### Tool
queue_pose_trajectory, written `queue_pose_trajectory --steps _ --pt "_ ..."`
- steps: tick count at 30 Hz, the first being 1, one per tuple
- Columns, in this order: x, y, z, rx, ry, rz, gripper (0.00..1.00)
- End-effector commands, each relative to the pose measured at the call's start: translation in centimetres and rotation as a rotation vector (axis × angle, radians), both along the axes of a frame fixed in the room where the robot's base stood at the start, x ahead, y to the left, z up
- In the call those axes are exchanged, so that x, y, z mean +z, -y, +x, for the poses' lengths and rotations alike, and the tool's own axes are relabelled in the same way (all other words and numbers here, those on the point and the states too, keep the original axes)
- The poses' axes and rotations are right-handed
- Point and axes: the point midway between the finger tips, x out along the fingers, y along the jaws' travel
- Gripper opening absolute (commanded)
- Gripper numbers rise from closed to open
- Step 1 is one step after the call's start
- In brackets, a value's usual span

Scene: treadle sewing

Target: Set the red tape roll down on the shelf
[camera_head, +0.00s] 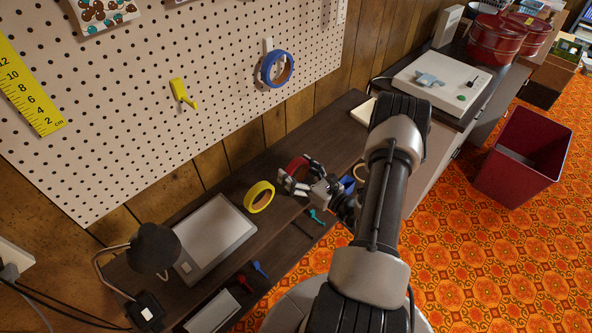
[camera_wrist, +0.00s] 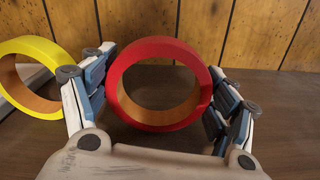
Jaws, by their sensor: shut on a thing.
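The red tape roll (camera_head: 293,165) is upright on its edge between the fingers of my gripper (camera_head: 302,177). In the wrist view the red roll (camera_wrist: 155,48) fills the middle, with a finger of my gripper (camera_wrist: 162,80) on each side and its brown inner core facing me. The dark wooden shelf (camera_head: 331,127) lies below it along the wall, and its top shows in the wrist view (camera_wrist: 275,105). The roll is low over the shelf; I cannot tell whether its lower edge touches.
A yellow tape roll (camera_head: 251,193) stands on the shelf just left of my gripper. Further left are a grey flat device (camera_head: 222,229) and a black lamp (camera_head: 154,247). A blue tape roll (camera_head: 266,70) hangs on the pegboard (camera_head: 215,80). Bare shelf extends right of the red roll.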

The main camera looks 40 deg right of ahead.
Motion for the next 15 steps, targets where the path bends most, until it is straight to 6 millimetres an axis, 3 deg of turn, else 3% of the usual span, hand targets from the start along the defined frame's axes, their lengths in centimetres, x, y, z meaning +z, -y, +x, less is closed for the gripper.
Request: queue_pose_trajectory --steps 4,5,15 --pt "-0.39 0.0 0.0 0.0 0.0 0.0 0.55" --pt "-0.39 0.0 0.0 0.0 0.0 0.0 0.8" --pt "-0.31 0.0 0.0 0.0 0.0 0.0 1.0"
